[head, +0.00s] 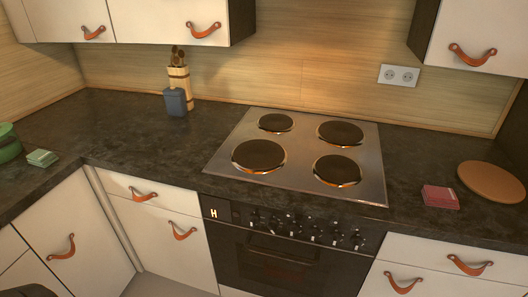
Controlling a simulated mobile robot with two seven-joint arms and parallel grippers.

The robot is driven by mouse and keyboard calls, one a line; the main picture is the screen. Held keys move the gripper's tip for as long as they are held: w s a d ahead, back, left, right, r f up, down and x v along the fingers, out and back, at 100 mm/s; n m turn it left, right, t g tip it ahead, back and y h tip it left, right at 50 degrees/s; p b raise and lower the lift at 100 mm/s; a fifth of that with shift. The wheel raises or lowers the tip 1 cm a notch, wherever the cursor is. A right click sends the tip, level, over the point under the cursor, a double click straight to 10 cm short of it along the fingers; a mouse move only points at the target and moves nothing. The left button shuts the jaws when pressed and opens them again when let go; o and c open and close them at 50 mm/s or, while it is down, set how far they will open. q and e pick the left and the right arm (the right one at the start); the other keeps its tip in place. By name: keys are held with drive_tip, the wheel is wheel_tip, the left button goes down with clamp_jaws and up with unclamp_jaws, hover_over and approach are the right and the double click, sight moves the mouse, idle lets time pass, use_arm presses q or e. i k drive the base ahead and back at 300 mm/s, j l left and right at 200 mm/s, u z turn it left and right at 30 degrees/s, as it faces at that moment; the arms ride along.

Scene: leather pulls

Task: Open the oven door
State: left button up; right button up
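The oven (225,235) is built into the counter front below the cooktop, at the lower middle of the head view. Its dark door (235,265) looks shut, and the picture's bottom edge cuts it off. A dark bar-like handle (282,258) shows faintly across the upper part of the door. Above it is a black control panel with several knobs (295,228) and a small lit display (213,213). Neither of my grippers is in view.
A steel cooktop (300,150) with several round plates lies above the oven. Light drawers (155,213) with leather pulls flank it. A red stack (440,197) and round board (490,182) are on the right counter, a utensil holder (179,80) and blue container (175,102) at the back.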

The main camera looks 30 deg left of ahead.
sight(348, 271)
drive_tip(key=k+j+u, duration=0.1)
drive_tip(key=j+u, duration=0.15)
drive_tip(key=u, duration=0.25)
drive_tip(key=j+u, duration=0.25)
drive_tip(key=u, duration=0.25)
